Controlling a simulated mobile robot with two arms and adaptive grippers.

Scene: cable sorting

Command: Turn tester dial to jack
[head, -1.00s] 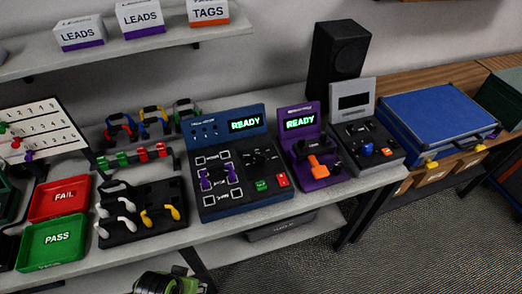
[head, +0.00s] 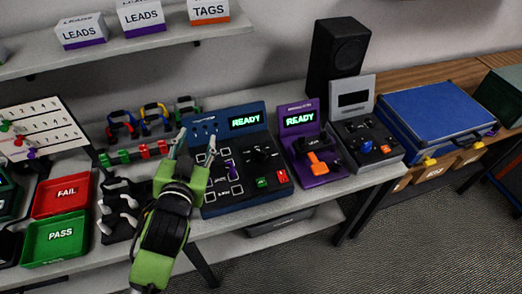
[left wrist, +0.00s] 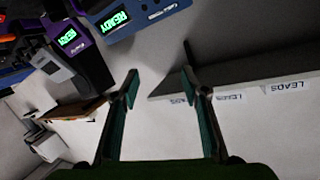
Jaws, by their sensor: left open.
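The blue tester (head: 226,124) stands on the bench with its screen lit READY. It also shows at the top of the left wrist view (left wrist: 148,24). A black dial (head: 262,156) sits on its panel; its pointing direction is too small to read. A purple lead end (head: 230,171) stands on the panel's left part. My left gripper (head: 196,141) is open and empty, over the tester's left edge and left of the dial; its fingers point toward the wall. The wrist view shows the open fingers (left wrist: 159,78) with nothing between them. My right gripper is not in view.
A purple tester (head: 297,151) with an orange lever and a grey unit (head: 355,100) stand to the right. A red FAIL tray (head: 48,207) and a green PASS tray (head: 38,257) lie left. A shelf (head: 110,49) with label boxes hangs above.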

